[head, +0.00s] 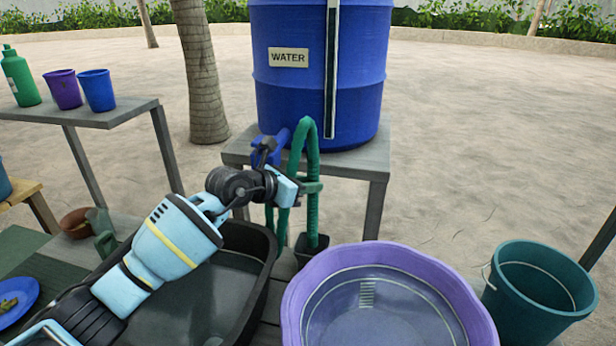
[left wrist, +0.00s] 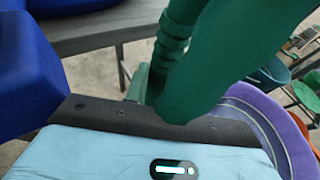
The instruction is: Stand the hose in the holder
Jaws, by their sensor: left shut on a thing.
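The green hose (head: 312,150) arches up beside the blue water barrel's tap and comes down on the right side of the arch. My left gripper (head: 311,187) is shut on this right-hand length. The hose hangs roughly upright below the gripper. Its lower end meets the small dark square holder (head: 311,247), which stands between the black tub and the purple basin. I cannot tell whether the end is inside the holder or just above it. In the left wrist view the hose (left wrist: 220,65) is large and close, in front of the gripper. My right gripper is not in view.
The water barrel (head: 350,90) stands on a grey table (head: 365,165) behind the hose. A black tub (head: 262,262) lies under my left arm. A purple basin (head: 455,290) and a teal bucket (head: 535,315) stand to the right. Cups and a bottle sit on the left table (head: 75,117).

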